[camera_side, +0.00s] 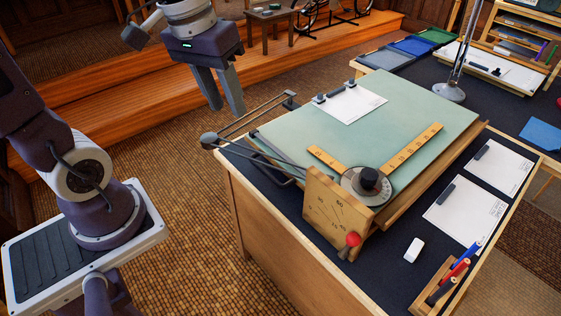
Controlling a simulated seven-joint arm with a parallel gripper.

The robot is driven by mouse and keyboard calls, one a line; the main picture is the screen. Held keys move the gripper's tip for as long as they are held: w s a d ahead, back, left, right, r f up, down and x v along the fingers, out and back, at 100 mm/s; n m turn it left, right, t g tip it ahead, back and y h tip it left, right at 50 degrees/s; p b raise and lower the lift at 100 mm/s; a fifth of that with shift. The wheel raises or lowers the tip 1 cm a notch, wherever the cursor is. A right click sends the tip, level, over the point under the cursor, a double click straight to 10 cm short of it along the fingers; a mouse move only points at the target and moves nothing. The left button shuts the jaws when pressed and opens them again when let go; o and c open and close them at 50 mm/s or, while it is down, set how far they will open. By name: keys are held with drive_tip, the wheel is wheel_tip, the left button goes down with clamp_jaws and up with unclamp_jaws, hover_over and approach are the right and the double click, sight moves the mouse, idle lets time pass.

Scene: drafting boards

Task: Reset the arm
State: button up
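My gripper (226,108) hangs in the air at the upper left, pointing down, above the floor and to the left of the desk. Its two grey fingers are apart and nothing shows between them. The drafting board (430,112) is green and tilted, on a wooden desk (265,230). A drafting machine head (367,186) with a black knob and two yellow rulers (410,148) rests on the board's front corner. My gripper is apart from all of these.
A wooden angle plate (335,215) with a red-knobbed lever (352,240) stands at the desk's front. Metal linkage arms (250,123) stick out past the board's left side. A white eraser (413,249), pen holder (440,287) and paper sheets (465,210) lie right.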

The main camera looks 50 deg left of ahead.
drive_tip(key=s+d+r+m+t, duration=0.2)
drive_tip(key=s+m+t, duration=0.1)
drive_tip(key=s, duration=0.6)
drive_tip(key=shift+s+m, duration=0.3)
drive_tip(key=shift+s, duration=0.1)
